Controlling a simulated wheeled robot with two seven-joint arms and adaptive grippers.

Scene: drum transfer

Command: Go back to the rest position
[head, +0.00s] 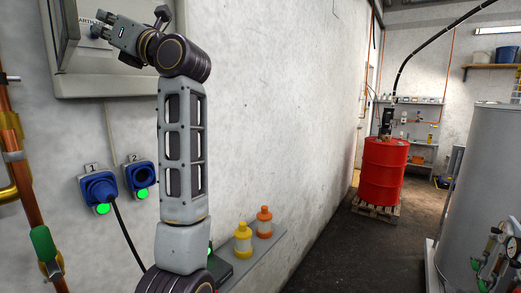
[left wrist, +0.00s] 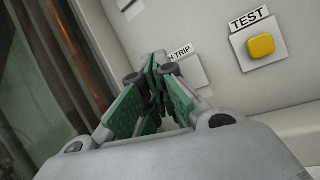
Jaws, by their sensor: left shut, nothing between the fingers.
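My left arm rises in the middle left of the head view, with its left gripper (head: 97,22) at the top, in front of the grey wall cabinet (head: 75,80). In the left wrist view the left gripper (left wrist: 160,75) has its green-padded fingers shut with nothing between them. A panel with a yellow button (left wrist: 261,46) labelled TEST is beyond the fingers, to their right. A second label, partly hidden by the fingers, ends in "TRIP". I cannot tell whether the fingers touch the panel. My right gripper is not in view.
Two blue sockets, socket 1 (head: 99,189) with a black cable and socket 2 (head: 140,176), are on the wall. Yellow (head: 243,242) and orange (head: 264,222) bottles stand on a ledge. A red drum (head: 383,172) stands on a pallet (head: 376,209). Copper pipes (head: 22,185) run at left.

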